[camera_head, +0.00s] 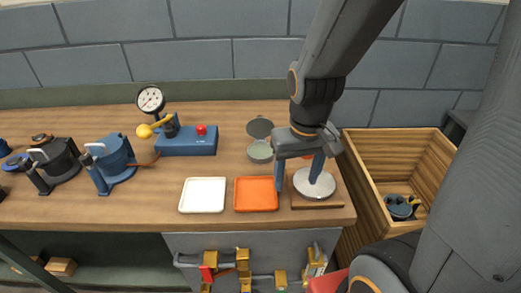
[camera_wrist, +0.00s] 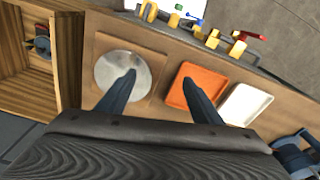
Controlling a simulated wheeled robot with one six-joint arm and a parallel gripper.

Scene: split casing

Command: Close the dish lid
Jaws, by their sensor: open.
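A small grey-green round dish (camera_head: 260,151) stands on the workbench, left of my gripper, in the head view. A dark round lid (camera_head: 260,128) stands raised at its back, so the dish looks open. My gripper (camera_head: 298,182) is open and empty, pointing down to the right of and nearer than the dish. In the wrist view my gripper (camera_wrist: 160,80) has its fingers spread over the gap between a silver disc and an orange tray. The dish and lid do not show in the wrist view.
A silver disc (camera_head: 315,184) lies on a wooden board beside my fingers. An orange tray (camera_head: 256,194) and a white tray (camera_head: 203,195) lie to its left. A blue gauge unit (camera_head: 187,142) stands left of the dish. A wooden crate (camera_head: 380,205) is at right.

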